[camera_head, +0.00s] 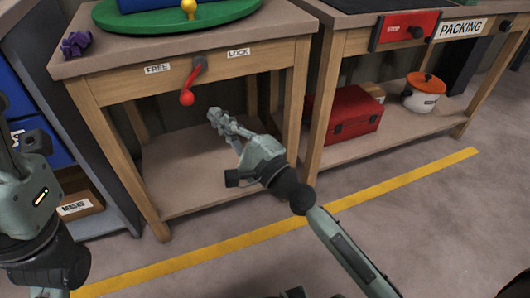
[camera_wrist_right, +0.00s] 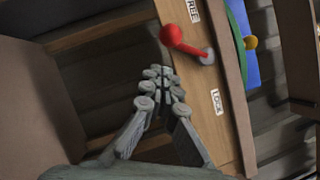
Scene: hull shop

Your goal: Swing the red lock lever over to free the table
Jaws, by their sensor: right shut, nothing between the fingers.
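The green round table (camera_head: 180,18) sits on the bench. My left arm shows at the left edge, its fingers out of sight.
A purple object (camera_head: 76,44) lies on the bench's left corner. A neighbouring bench to the right carries a red STOP panel (camera_head: 407,31); a red toolbox (camera_head: 345,113) and a white-orange pot (camera_head: 424,92) stand on its lower shelf. Open floor lies in front.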

